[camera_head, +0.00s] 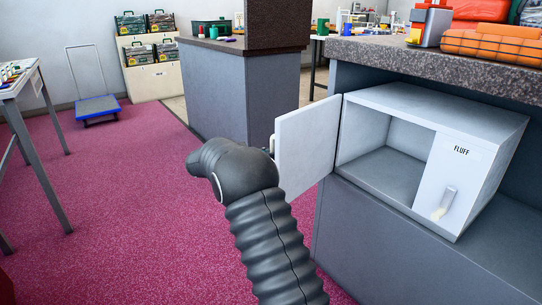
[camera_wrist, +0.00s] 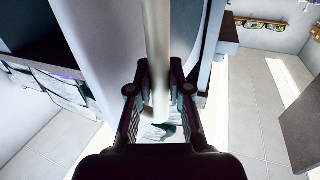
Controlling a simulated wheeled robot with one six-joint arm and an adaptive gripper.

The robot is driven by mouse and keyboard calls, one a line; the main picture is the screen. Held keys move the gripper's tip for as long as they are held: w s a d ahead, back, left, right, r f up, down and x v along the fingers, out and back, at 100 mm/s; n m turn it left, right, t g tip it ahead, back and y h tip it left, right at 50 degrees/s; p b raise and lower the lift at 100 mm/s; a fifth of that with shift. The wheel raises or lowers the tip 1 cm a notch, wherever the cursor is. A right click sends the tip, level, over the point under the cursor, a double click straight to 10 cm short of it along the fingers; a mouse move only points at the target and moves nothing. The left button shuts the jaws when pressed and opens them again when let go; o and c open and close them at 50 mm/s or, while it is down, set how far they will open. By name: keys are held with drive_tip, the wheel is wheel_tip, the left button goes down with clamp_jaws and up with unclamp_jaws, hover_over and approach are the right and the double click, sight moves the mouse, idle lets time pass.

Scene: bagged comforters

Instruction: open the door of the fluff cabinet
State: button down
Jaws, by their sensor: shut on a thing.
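The white cabinet labelled FLUFF (camera_head: 462,150) sits on a grey ledge under the counter at the right. Its left door (camera_head: 307,145) stands swung wide open to the left, showing the empty-looking grey inside (camera_head: 388,172). The right front panel (camera_head: 445,180) is closed and carries its own pale handle (camera_head: 444,204). In the wrist view my gripper (camera_wrist: 160,95) is shut on a pale upright bar, the door handle (camera_wrist: 157,35). In the head view my dark arm hides the gripper, near the open door's outer edge.
The speckled counter top (camera_head: 440,62) overhangs the cabinet and holds an orange case (camera_head: 492,46). A grey island (camera_head: 230,90) stands behind the door. A table (camera_head: 20,85) is at the left and a blue trolley (camera_head: 97,106) farther back. The pink carpet between is clear.

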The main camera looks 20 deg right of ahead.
drive_tip(key=shift+d, duration=0.1)
drive_tip(key=c, duration=1.1)
unclamp_jaws()
drive_tip(key=shift+d, duration=0.15)
drive_tip(key=a, duration=1.2)
drive_tip(key=shift+w+a, duration=0.15)
drive_tip(key=shift+w, duration=0.2)
